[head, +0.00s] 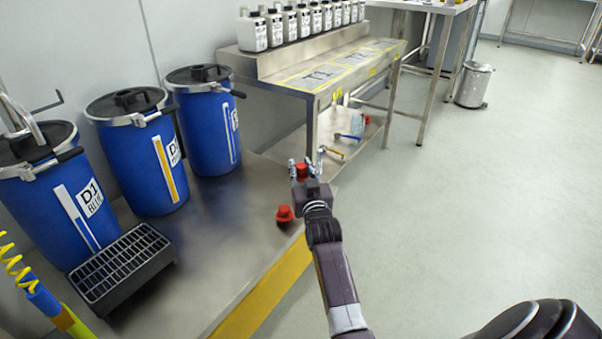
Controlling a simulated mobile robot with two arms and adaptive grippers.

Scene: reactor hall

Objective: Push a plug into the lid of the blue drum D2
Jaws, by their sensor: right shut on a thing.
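Three blue drums stand on a steel platform at the left. The front one (77,205) carries the label D1. The middle drum (135,155) has a yellow strip and a label too small to read surely; it is likely D2. Its dark lid (126,101) has a raised black centre and a metal clamp ring. My right gripper (305,168) is shut on a red plug (302,171), above the platform's right edge and well right of the drums. A second red plug (284,213) lies on the platform just below it. My left gripper is out of view.
A black grated tray (120,262) sits before the drums. A third drum (205,125) stands behind. A steel bench (330,75) with several white bottles stands at the back, with small tools on its lower shelf. The floor at right is clear.

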